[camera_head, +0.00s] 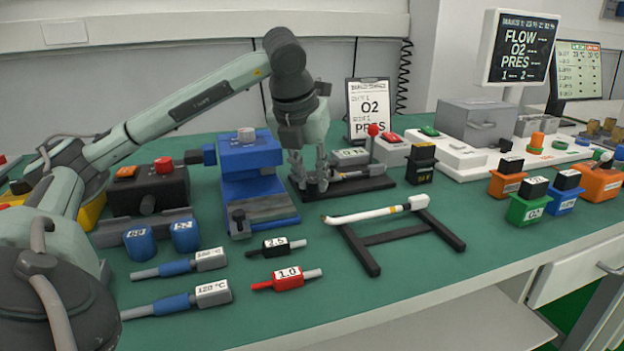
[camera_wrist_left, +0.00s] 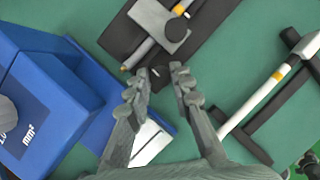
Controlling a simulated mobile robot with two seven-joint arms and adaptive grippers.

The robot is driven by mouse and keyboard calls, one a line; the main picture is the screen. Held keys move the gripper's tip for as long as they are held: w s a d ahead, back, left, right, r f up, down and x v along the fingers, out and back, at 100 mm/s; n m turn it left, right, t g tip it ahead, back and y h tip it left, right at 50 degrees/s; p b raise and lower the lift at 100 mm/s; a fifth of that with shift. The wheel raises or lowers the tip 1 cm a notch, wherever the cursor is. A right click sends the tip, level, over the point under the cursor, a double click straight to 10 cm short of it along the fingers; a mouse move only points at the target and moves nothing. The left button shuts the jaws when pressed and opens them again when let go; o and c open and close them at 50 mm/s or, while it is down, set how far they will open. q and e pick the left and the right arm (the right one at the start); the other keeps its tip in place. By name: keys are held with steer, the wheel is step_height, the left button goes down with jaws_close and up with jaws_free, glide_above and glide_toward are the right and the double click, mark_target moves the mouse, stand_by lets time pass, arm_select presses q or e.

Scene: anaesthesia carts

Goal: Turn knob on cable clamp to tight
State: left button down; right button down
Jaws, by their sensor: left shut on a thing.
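The cable clamp (camera_head: 372,187) is a dark base plate with grey metal parts and a cable across it, in the middle of the green table. In the left wrist view the clamp's grey block (camera_wrist_left: 160,22) lies at the top, with the orange-tipped cable (camera_wrist_left: 138,52) under it. My left gripper (camera_head: 318,183) reaches down onto the left end of the clamp. My right gripper is not in view.
A blue device (camera_head: 252,175) stands close left of the clamp. A white cable on a black stand (camera_head: 372,240) lies in front, to the right. A black and yellow block (camera_head: 420,165) is right of the clamp.

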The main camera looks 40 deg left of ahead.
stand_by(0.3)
arm_select(q)
steer(key=c, duration=1.3)
jaws_free()
steer(key=v, duration=1.2)
steer(key=shift+a, duration=0.1)
